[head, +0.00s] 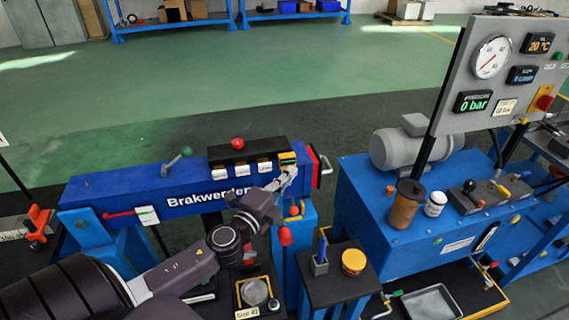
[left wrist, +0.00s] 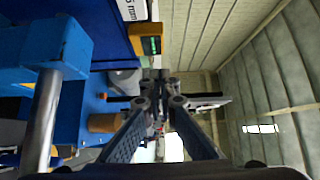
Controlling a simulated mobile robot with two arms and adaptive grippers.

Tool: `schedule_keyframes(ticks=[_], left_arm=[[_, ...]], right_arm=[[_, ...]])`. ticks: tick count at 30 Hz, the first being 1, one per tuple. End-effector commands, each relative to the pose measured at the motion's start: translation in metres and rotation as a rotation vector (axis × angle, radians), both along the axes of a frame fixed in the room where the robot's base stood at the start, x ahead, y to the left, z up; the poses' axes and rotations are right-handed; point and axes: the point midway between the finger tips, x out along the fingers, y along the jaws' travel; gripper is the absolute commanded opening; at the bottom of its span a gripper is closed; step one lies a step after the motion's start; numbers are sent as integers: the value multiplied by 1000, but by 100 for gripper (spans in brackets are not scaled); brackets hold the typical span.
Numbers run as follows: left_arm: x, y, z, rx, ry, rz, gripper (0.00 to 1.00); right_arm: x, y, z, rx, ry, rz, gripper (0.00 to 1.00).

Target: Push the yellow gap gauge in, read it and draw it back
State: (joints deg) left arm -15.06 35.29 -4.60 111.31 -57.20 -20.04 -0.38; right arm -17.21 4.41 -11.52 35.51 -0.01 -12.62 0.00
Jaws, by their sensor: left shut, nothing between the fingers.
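The yellow gap gauge (head: 288,157) sits at the right end of the black block on top of the blue beam (head: 140,188) marked "Brakwerder". In the left wrist view the gauge (left wrist: 147,38) shows as a yellow body with a small green-lit display; its digits are too small to read. My left gripper (head: 289,172) is shut and empty, with its tips just in front of and below the gauge. I cannot tell whether they touch it. In the left wrist view the closed fingers (left wrist: 158,85) point away from the camera, a little beside the gauge. My right gripper is not in view.
A red knob (head: 237,143) stands on the black block (head: 215,152). White labels line its front. Blue pedestals stand close below my arm.

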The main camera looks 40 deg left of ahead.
Motion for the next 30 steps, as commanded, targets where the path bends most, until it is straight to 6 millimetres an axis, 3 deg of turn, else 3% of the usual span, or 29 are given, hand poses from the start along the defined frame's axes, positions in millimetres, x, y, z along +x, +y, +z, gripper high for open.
schedule_keyframes(ticks=[1,7,30], left_arm=[[6,10,1,6,0,6,0],[19,25,0,3,0,4,0],[29,38,0,2,0,3,0]], right_arm=[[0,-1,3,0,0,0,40],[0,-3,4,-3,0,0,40],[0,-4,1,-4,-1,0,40]])
